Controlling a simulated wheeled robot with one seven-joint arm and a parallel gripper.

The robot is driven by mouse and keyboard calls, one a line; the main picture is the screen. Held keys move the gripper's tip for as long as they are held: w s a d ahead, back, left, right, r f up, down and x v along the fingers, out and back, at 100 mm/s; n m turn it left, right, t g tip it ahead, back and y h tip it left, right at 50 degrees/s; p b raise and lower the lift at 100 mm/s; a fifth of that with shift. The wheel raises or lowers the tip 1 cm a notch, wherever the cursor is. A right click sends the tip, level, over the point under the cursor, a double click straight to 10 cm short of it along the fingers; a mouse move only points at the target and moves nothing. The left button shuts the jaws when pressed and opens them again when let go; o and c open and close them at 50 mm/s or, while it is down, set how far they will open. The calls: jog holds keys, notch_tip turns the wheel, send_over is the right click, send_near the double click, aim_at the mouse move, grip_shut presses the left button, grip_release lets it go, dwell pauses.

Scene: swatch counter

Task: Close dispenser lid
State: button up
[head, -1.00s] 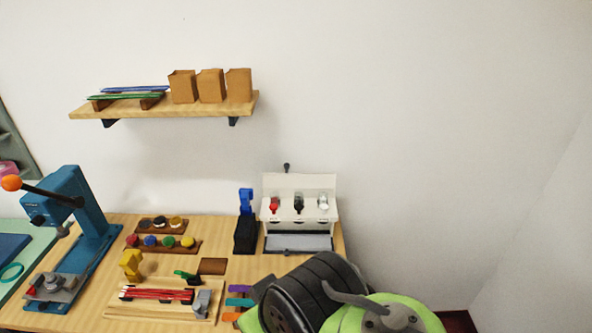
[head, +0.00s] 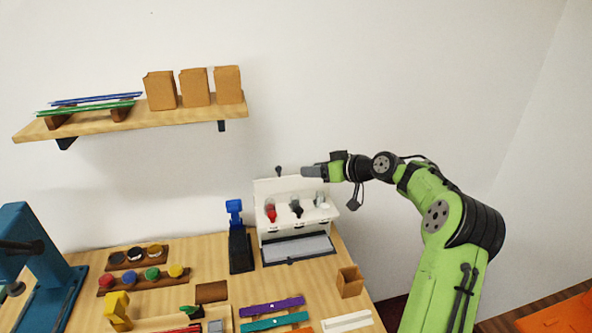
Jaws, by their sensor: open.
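The white dispenser (head: 267,232) stands at the back right of the counter. Its lid (head: 263,188) is raised, an upright white panel at the rear with a dark knob (head: 278,171) at its top edge. Several nozzles, red, black and clear, show in front of the lid. My gripper (head: 307,171) comes in from the right, at about the height of the lid's top edge and just right of the knob in the picture. It is open and holds nothing visible. A gap shows between it and the knob; their difference in depth is hard to tell.
A blue-and-black upright tool (head: 239,245) stands left of the dispenser. A small brown box (head: 349,281) is at the front right. A wooden shelf (head: 190,118) with brown bags hangs at upper left. The wall above the dispenser is clear.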

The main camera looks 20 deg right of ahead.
aim_at(281, 169)
jog(key=p+x, duration=0.1)
jog(key=x, duration=0.4)
jog(key=p+x, duration=0.1)
jog(key=x, duration=0.9)
jog(key=shift+w+d+p, duration=0.25)
jog(key=shift+w+p, duration=0.1)
jog(key=shift+p, duration=0.05)
grip_shut()
